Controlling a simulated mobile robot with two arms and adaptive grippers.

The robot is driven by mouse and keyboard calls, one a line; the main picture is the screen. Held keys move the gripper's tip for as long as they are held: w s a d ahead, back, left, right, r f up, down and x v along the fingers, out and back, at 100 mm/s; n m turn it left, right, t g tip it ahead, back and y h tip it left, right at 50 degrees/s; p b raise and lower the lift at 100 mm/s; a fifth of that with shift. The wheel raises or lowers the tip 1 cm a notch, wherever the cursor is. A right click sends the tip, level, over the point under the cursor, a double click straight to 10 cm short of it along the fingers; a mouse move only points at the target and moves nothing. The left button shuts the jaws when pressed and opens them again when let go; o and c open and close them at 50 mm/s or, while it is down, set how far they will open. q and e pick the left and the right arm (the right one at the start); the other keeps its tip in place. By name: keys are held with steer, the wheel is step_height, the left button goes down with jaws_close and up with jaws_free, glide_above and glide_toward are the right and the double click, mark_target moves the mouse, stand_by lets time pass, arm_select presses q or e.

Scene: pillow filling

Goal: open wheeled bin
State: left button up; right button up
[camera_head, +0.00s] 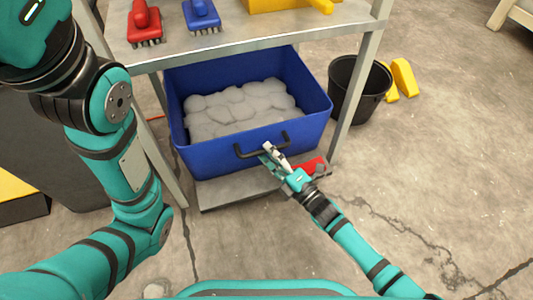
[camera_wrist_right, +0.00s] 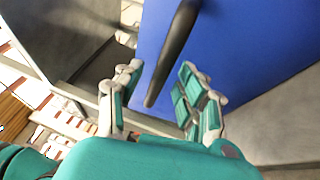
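The blue bin (camera_head: 205,163) stands under the metal table, with its open top showing a heap of white stuffing (camera_head: 240,105). No wheels of it show. A black bar handle (camera_head: 245,153) is on its front wall; it also shows in the right wrist view (camera_wrist_right: 172,52). My right gripper (camera_head: 268,152) is at the right part of the handle. In the right wrist view its fingers (camera_wrist_right: 160,75) are spread, with the handle's bar between them; I cannot tell whether they touch it. My left arm rises along the left side; its gripper is out of view.
The metal table (camera_head: 240,38) carries a red brush (camera_head: 145,22), a blue brush (camera_head: 201,15) and a yellow item (camera_head: 285,5). A black bucket (camera_head: 358,92) and yellow pieces (camera_head: 403,77) stand right. A red item (camera_head: 313,165) lies by my right gripper. The front right floor is clear.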

steer(key=shift+x, duration=0.85)
steer(key=shift+c, duration=0.5)
jaws_close()
